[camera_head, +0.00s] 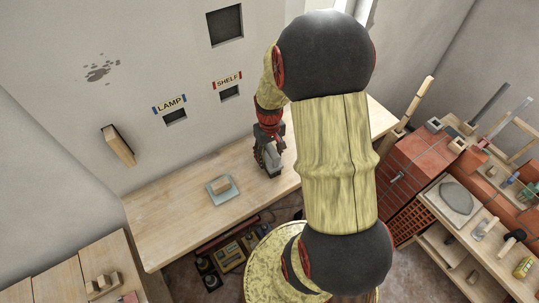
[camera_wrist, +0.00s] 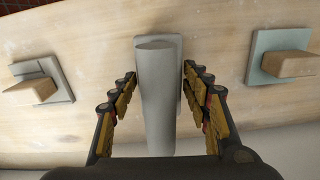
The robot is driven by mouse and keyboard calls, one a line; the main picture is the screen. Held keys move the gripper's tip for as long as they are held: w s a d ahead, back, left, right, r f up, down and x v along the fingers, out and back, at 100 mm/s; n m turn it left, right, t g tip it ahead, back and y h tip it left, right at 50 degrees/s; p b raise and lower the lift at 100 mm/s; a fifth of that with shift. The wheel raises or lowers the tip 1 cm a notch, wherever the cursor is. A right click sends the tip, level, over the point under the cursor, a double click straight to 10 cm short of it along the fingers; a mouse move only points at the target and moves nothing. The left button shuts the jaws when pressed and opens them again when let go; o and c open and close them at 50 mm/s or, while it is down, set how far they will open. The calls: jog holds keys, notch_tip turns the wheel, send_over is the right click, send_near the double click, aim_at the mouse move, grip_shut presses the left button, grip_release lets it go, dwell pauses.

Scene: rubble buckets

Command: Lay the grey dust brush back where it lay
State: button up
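The grey dust brush (camera_wrist: 156,100) shows in the wrist view as a smooth grey, rounded bar between my fingers. It lies over or stands on a pale grey plate (camera_wrist: 174,44) on the wooden table; which one I cannot tell. My gripper (camera_wrist: 158,76) has a finger on each side of the bar, with narrow gaps visible, so it looks open around it. In the head view my gripper (camera_head: 270,168) is low over the table, at the bar. The bar's bristles are not distinguishable.
In the wrist view, wooden blocks sit on plates at the left (camera_wrist: 36,88) and right (camera_wrist: 290,65). In the head view, one block (camera_head: 221,184) shows left of my gripper. The wooden table (camera_head: 165,215) is clear further left. A wall stands behind it.

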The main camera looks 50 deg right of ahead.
jog(key=shift+o, duration=1.2)
